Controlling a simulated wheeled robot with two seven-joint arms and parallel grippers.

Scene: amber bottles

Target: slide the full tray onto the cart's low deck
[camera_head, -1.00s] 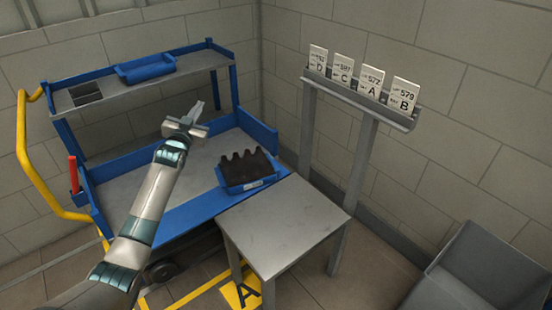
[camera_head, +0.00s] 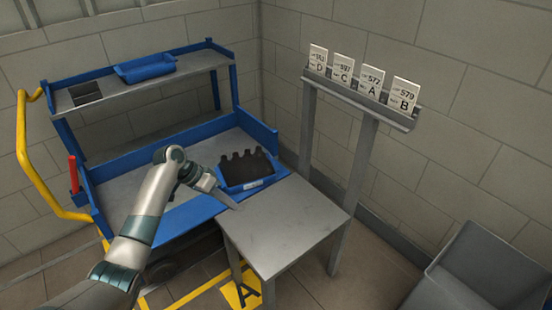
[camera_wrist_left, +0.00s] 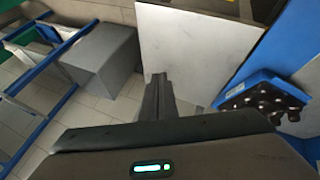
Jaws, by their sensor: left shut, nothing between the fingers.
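The blue tray (camera_head: 252,184) holds several dark bottles (camera_head: 245,167) and sits on the right end of the cart's low deck (camera_head: 130,187), by the small grey table. It also shows at the right of the left wrist view (camera_wrist_left: 262,91). My left gripper (camera_head: 231,203) is shut and empty, low over the corner of the grey table (camera_head: 285,225), to the left of and apart from the tray. In the left wrist view its closed fingers (camera_wrist_left: 158,95) point toward the pale table top. My right gripper is not in view.
The cart's upper shelf holds an empty-looking blue tray (camera_head: 145,68). A stand (camera_head: 362,98) with lettered cards D, C, A, B is behind the table. A grey bin (camera_head: 480,270) is at lower right. The table top is clear.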

